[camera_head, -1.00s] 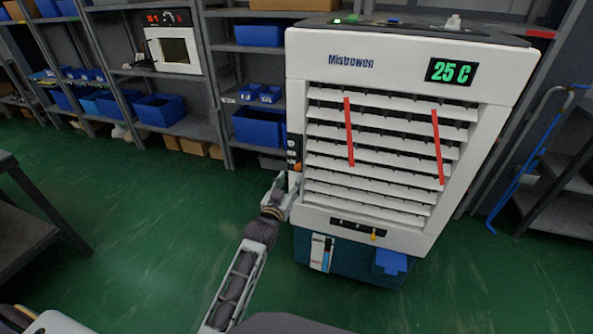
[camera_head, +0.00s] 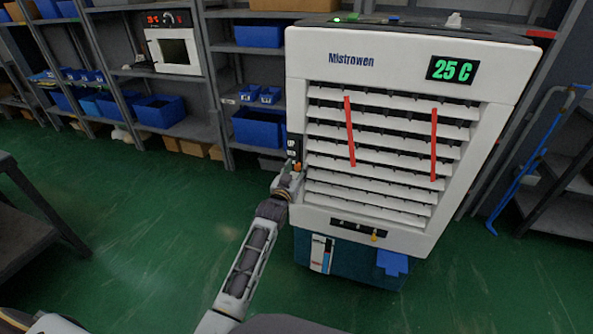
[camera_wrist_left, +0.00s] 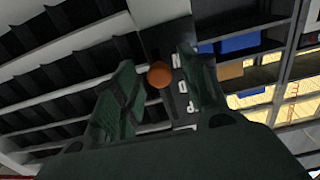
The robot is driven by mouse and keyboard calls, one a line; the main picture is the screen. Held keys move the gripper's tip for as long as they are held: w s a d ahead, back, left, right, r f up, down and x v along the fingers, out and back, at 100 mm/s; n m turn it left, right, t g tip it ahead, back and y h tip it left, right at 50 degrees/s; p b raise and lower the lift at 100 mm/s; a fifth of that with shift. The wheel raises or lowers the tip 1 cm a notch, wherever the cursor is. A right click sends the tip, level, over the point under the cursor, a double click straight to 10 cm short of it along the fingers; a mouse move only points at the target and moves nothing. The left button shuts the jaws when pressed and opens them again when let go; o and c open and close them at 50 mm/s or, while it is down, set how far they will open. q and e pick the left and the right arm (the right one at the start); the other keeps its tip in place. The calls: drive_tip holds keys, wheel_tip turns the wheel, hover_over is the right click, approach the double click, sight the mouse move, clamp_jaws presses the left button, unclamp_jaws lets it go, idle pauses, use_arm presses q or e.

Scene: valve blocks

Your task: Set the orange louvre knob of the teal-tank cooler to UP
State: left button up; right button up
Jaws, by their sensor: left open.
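The white cooler (camera_head: 400,65) stands at the right in the head view, with a teal tank (camera_head: 345,262) at its base. A dark label strip (camera_head: 292,146) runs down the left edge of its front, with UP legible near the top. The orange louvre knob (camera_head: 298,167) sits low on this strip. My left gripper (camera_head: 292,168) is at the knob, partly covering the strip's lower part. In the left wrist view, the open fingers (camera_wrist_left: 157,57) stand on either side of the orange knob (camera_wrist_left: 160,75); contact cannot be told. My right gripper is not in view.
Pale louvre slats (camera_head: 380,160) with two red ribbons fill the cooler's front. A yellow knob (camera_head: 374,236) sits on its lower panel. Shelves with blue bins (camera_head: 258,128) stand behind. A dark bench (camera_head: 25,235) is at the left. The green floor between is clear.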

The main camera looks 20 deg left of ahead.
use_arm(q)
drive_tip(key=shift+w, duration=0.25)
clamp_jaws()
idle(0.3)
